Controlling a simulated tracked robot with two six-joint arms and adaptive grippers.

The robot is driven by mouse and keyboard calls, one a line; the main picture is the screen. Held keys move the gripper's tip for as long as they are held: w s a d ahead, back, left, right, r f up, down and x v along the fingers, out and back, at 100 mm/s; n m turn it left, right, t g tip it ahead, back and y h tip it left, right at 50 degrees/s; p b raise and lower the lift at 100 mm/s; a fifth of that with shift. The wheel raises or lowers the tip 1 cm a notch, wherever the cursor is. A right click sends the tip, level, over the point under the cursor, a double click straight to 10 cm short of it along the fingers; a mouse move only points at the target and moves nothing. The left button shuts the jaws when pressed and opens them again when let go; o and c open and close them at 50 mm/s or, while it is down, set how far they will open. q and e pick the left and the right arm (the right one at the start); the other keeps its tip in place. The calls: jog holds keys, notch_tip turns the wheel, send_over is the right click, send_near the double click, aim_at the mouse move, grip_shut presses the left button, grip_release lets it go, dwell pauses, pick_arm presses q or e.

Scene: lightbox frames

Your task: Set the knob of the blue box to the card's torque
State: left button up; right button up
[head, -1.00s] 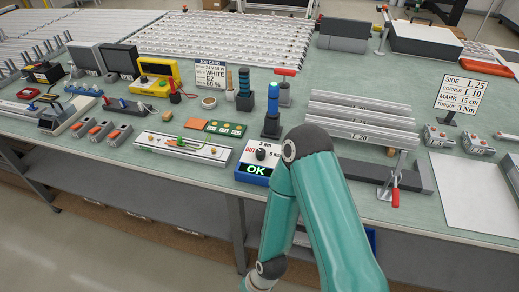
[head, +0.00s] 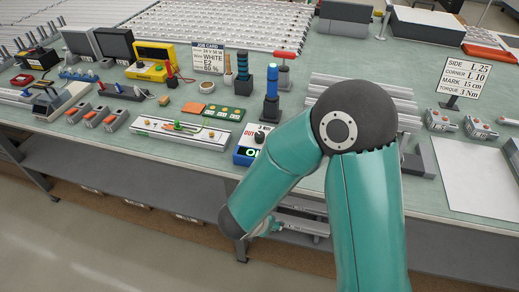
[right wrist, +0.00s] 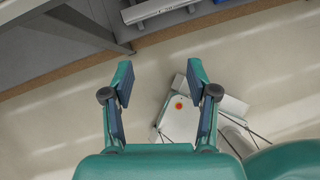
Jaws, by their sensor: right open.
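The blue box (head: 241,158) stands at the bench's front edge in the head view. Its black knob (head: 260,137) shows on the light top face, and its right side is hidden by my right arm. The card (head: 467,78) stands at the right on a dark stand and reads TORQUE 3 Nm. My right gripper (right wrist: 157,76) is open and empty in the right wrist view, above the floor in front of the bench and away from the box. My left gripper is out of view.
A job card (head: 208,57) stands further back. The bench's under-shelf (right wrist: 55,25) shows in the wrist view.

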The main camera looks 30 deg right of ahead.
aim_at(259, 136)
jog(key=w+d+r+n+t+h, duration=0.1)
jog(key=w+r+n+t+h, duration=0.1)
jog(key=w+r+t, duration=0.4)
jog(key=w+d+r+n+t+h, duration=0.1)
jog(key=w+r+n+t, duration=0.2)
jog(key=r, duration=0.6)
jog(key=shift+g, duration=0.7)
jog(key=p+x, duration=0.2)
jog(key=x, duration=1.5)
jog(key=shift+w+a+f, duration=0.1)
jog(key=shift+a+f, duration=0.1)
jog(key=shift+c, duration=0.2)
jog(key=shift+m, duration=0.3)
grip_shut()
